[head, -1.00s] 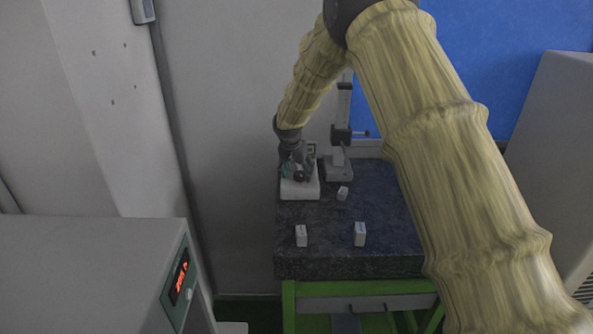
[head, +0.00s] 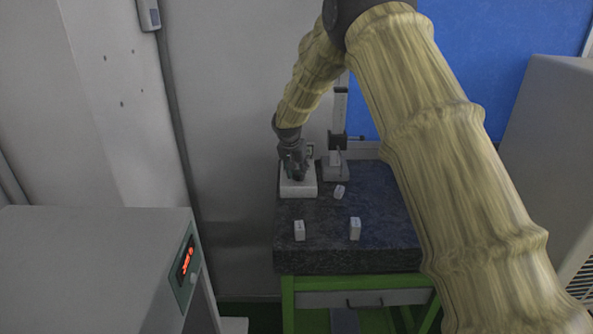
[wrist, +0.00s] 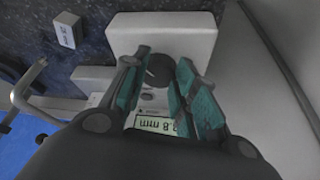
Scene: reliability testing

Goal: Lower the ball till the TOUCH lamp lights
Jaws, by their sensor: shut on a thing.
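A white control box (head: 297,191) with a dark round knob (wrist: 160,69) stands at the back left of the stone-topped bench; the box also shows in the wrist view (wrist: 196,38). My gripper (head: 295,176) is over it. In the wrist view, the teal-padded fingers of my gripper (wrist: 157,78) are shut on the knob, one on each side. The knob bears a pale mark. A display (wrist: 155,125) on the box shows millimetres, its first digits partly covered by a finger. A stand with a tall post (head: 339,120) is right of the box. I cannot make out the ball or the TOUCH lamp.
Several small pale blocks sit on the dark stone top (head: 330,258), among them one at the front left (head: 299,231), one at the front right (head: 355,229) and one near the stand (head: 340,192). A grey cabinet (head: 90,260) with a red display is at the left.

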